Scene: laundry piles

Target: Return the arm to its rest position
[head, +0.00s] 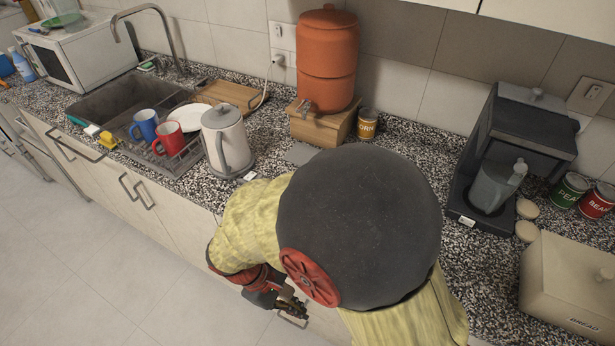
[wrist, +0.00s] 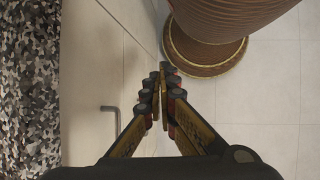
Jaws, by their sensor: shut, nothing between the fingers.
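My gripper (head: 290,305) shows at the bottom of the head view, low in front of the cabinet fronts and beyond the counter's front edge. In the wrist view my gripper (wrist: 166,75) has its dark fingers closed together with nothing between them. My arm (head: 360,220), with yellow fabric sleeves and a large dark grey rounded joint, is bent and covers the middle of the counter's front edge in the head view.
The speckled counter (head: 420,145) holds a kettle (head: 226,140), an orange dispenser (head: 327,60), a coffee machine (head: 510,150) and a bread box (head: 570,285). A cabinet handle (wrist: 112,120) is left of my fingers. The floor (head: 90,270) is clear at left.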

